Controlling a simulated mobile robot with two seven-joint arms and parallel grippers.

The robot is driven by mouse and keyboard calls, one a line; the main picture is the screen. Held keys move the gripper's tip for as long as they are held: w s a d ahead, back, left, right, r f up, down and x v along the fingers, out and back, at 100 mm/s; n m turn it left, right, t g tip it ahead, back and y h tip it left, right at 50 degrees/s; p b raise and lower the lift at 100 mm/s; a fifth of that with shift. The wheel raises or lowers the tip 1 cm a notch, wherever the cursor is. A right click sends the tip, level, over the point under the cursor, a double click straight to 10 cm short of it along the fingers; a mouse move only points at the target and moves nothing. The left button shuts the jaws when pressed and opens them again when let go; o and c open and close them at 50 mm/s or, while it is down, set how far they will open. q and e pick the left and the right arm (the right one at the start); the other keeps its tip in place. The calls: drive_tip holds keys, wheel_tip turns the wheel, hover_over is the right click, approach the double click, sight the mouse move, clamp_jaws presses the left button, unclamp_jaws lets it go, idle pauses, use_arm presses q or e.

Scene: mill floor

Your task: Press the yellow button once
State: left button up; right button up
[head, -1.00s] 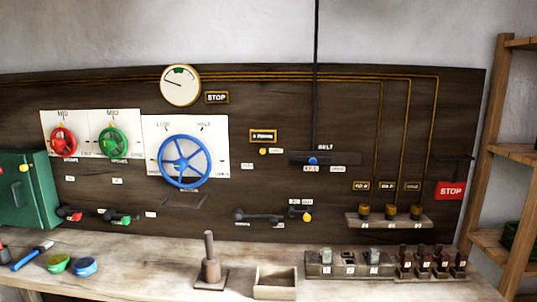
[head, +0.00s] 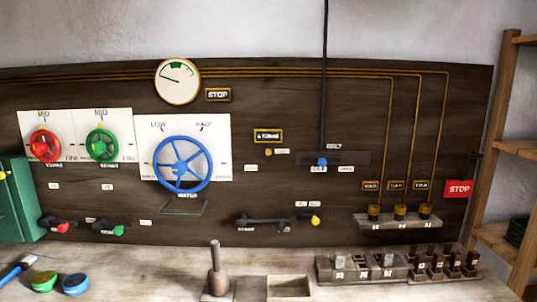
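A small round yellow button (head: 268,152) sits on the dark wooden panel (head: 245,110), below a framed sign (head: 268,136) and left of a small white label. A larger yellow knob (head: 316,220) sits lower on the panel, right of a dark horizontal lever (head: 262,221). Whether the small yellow disc is pressed in or out is too small to tell. Neither of my grippers is in view, and nothing covers the yellow parts.
A blue handwheel (head: 181,164), red wheel (head: 45,146) and green wheel (head: 102,146) are on the panel's left. A red stop sign (head: 458,189) is at right. The bench below holds an upright wooden handle (head: 216,270), an open box (head: 289,287) and several blocks.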

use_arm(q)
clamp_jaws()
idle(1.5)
